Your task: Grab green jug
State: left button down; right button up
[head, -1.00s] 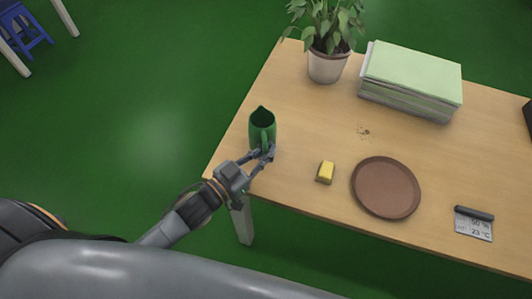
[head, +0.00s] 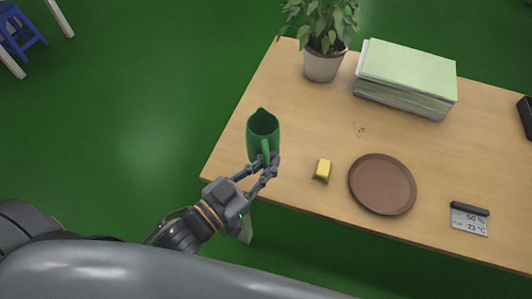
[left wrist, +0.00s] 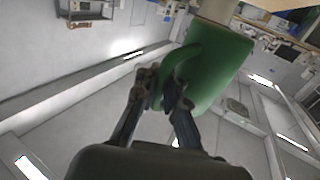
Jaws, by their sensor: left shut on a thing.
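The green jug (head: 262,132) is upright at the left end of the wooden table in the head view, with its handle toward me. My left gripper (head: 267,168) is shut on the jug's handle. In the left wrist view, the green jug (left wrist: 215,68) fills the upper middle, and the fingers of my left gripper (left wrist: 163,92) close around its handle. The jug looks larger and nearer to me, seemingly raised off the table, though its base is partly hidden by the gripper. My right gripper is not in view.
On the table (head: 320,110), a yellow block (head: 323,169) and a brown round plate (head: 382,184) lie to the right of the jug. A potted plant (head: 322,64) and a stack of papers (head: 405,80) stand behind. A small display (head: 469,219) lies at the front right.

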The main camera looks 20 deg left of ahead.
pick_arm(q)
jog(key=shift+s+d+r, duration=0.3)
jog(key=shift+s+r, duration=0.1)
jog(key=shift+s, duration=0.35)
jog(key=shift+s+d+r, duration=0.35)
jog(key=shift+s, duration=0.35)
jog(key=shift+s+d+r, duration=0.3)
jog(key=shift+s+r, duration=0.1)
jog(key=shift+s, duration=0.35)
